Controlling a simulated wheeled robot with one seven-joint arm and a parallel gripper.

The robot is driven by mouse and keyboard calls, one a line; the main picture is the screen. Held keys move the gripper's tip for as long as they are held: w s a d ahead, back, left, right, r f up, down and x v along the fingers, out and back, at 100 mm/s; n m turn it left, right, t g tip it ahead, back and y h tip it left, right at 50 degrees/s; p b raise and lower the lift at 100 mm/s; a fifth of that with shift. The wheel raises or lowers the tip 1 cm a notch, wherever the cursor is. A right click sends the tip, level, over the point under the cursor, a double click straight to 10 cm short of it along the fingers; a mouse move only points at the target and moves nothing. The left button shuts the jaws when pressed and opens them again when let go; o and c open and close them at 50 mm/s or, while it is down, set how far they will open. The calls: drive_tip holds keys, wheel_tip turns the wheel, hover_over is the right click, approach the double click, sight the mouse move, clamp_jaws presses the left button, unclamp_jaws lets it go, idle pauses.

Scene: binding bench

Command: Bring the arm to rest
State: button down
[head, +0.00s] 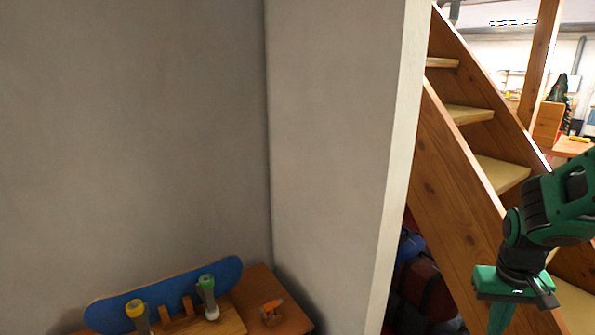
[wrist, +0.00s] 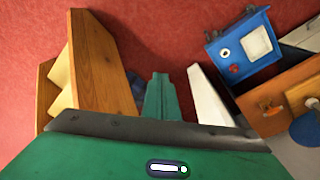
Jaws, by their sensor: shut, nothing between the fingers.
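My gripper (head: 501,318) hangs at the lower right of the head view, on my green and black arm, in front of the wooden staircase. It points downward and touches nothing that I can see. In the wrist view, the green fingers (wrist: 161,85) are together at the middle, with nothing between them. Red floor lies behind them.
A wooden staircase (head: 452,190) rises at right, beside a grey wall (head: 335,120). A wooden bench (head: 262,278) at the lower left bears a blue board (head: 115,310) and two handled tools, one yellow-topped, one green. A blue box (wrist: 240,50) stands at upper right in the wrist view.

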drive_tip(key=s+r+m, duration=0.1)
drive_tip(key=s+r, duration=0.3)
drive_tip(key=s, duration=0.3)
drive_tip(key=s+a+r+m+y, duration=0.1)
drive_tip(key=s+r, duration=0.3)
drive_tip(key=s, duration=0.4)
drive_tip(key=shift+s+a+m+g, duration=0.15)
drive_tip(key=shift+a+m+g, duration=0.15)
drive_tip(key=shift+m, duration=0.2)
drive_tip(key=shift+r, duration=0.1)
drive_tip(key=shift+w+f, duration=0.25)
drive_tip(key=shift+w, duration=0.4)
